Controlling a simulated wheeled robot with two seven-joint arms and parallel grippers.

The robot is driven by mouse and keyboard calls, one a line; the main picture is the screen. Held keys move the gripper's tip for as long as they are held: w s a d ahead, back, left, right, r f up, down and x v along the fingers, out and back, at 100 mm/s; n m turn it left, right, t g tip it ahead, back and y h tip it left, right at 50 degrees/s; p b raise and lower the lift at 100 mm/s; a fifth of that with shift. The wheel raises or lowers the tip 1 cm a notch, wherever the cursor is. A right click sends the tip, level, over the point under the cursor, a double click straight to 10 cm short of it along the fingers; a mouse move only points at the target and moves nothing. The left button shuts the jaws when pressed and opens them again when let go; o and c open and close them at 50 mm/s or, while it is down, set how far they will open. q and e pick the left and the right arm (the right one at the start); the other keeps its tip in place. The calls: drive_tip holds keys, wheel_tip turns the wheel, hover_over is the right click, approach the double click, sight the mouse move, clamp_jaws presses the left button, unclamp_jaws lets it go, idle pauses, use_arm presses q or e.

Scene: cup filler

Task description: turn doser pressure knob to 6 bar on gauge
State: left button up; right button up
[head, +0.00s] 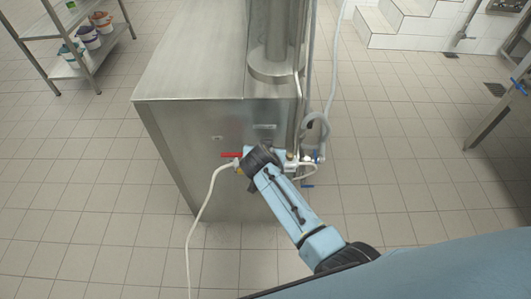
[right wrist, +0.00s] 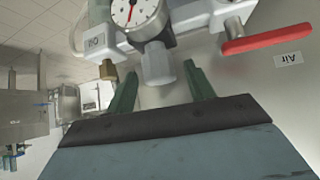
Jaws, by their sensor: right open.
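The pressure gauge (right wrist: 136,10) is at the top of the right wrist view, partly cut off by the frame edge. It has a white dial and a red needle, and its value cannot be read. Below it is a grey knob (right wrist: 158,64). My right gripper (right wrist: 160,73) is open, with its two green fingers on either side of the knob in the picture; I cannot tell whether they touch it. In the head view my right arm reaches the steel machine (head: 185,125) and hides the gauge and knob. My left gripper is not in view.
A red lever (right wrist: 262,42) and an "Air" label (right wrist: 289,60) sit right of the knob in the right wrist view. A pale hose (head: 203,205) hangs from the fittings to the floor. A shelf (head: 70,72) stands at the far left. The surrounding tiled floor is mostly clear.

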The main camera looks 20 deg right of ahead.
drive_tip(key=p+v, duration=0.2)
drive_tip(key=v, duration=1.1)
drive_tip(key=shift+p, duration=0.3)
drive_tip(key=shift+w, duration=0.1)
drive_tip(key=s+f+n+g+y, duration=0.1)
drive_tip(key=s+f+n, duration=0.1)
drive_tip(key=s+f, duration=0.5)
drive_tip(key=s+f+n+g+y, duration=0.15)
drive_tip(key=s+f, duration=0.25)
drive_tip(key=f, duration=0.7)
drive_tip(key=s+f+n+g+y, duration=0.1)
drive_tip(key=s+f+n, duration=0.2)
drive_tip(key=s+f, duration=0.35)
drive_tip(key=s+d+f+g, duration=0.1)
drive_tip(key=s+d+f, duration=0.3)
drive_tip(key=s, duration=0.4)
drive_tip(key=s+d+f+g, duration=0.1)
drive_tip(key=s+d+f, duration=0.4)
drive_tip(key=s, duration=0.3)
drive_tip(key=s+d+f+g, duration=0.1)
drive_tip(key=s+d+f, duration=0.3)
drive_tip(key=s, duration=0.4)
drive_tip(key=shift+s+d+f+n+g, duration=0.2)
drive_tip(key=shift+f+n+g, duration=0.15)
drive_tip(key=shift+f+n, duration=0.15)
drive_tip(key=shift+c, duration=0.4)
